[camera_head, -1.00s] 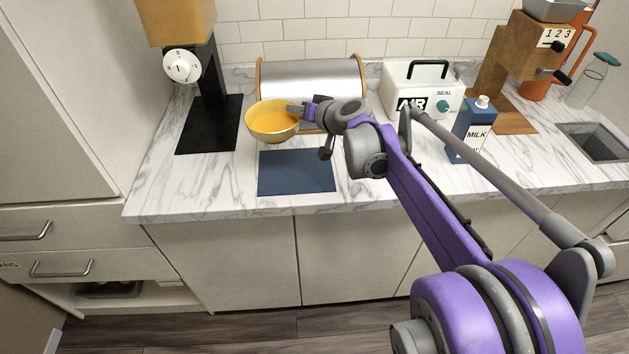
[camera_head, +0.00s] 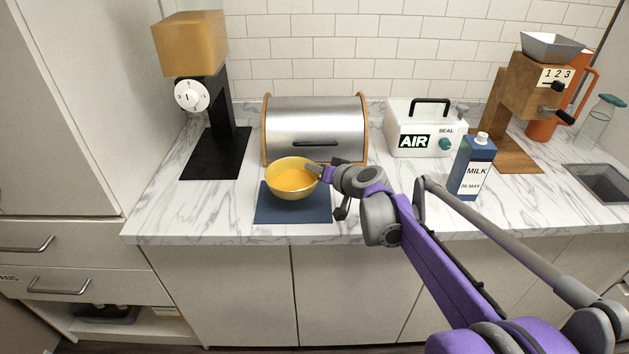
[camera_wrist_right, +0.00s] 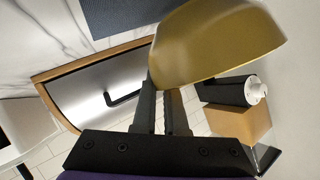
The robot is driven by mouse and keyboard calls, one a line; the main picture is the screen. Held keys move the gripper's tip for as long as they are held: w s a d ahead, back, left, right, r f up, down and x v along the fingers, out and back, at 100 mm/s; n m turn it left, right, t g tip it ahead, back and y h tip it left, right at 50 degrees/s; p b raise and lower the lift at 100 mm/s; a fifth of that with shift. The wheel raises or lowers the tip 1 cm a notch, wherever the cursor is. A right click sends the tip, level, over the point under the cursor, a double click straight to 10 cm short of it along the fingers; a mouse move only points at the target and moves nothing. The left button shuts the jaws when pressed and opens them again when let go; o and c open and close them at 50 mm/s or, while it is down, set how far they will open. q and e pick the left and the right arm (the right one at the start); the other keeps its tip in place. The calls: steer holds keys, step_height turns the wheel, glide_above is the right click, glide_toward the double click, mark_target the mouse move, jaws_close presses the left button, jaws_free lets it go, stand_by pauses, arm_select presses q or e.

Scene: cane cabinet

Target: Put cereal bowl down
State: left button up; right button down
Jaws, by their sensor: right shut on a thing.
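The yellow cereal bowl (camera_head: 292,187) is upright over the blue mat (camera_head: 290,212) on the marble counter. I cannot tell if it touches the mat. My right gripper (camera_head: 318,172) is shut on the bowl's right rim in the head view. In the right wrist view the bowl (camera_wrist_right: 215,45) sits at the ends of the two fingers (camera_wrist_right: 160,90), and part of the mat (camera_wrist_right: 125,15) shows near the top. The bowl hides the back of the mat. My left gripper is not in view.
A steel bread box (camera_head: 315,128) stands just behind the bowl. A black-based dispenser (camera_head: 218,150) is to the left. A white AIR SEAL box (camera_head: 420,128) and a milk carton (camera_head: 471,168) are to the right. The counter's front left (camera_head: 190,215) is clear.

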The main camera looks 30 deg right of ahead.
steer(key=shift+f, duration=1.6)
steer(key=shift+f+b, duration=0.1)
steer(key=shift+b, duration=0.2)
steer(key=c, duration=1)
jaws_free()
steer(key=shift+o, duration=0.2)
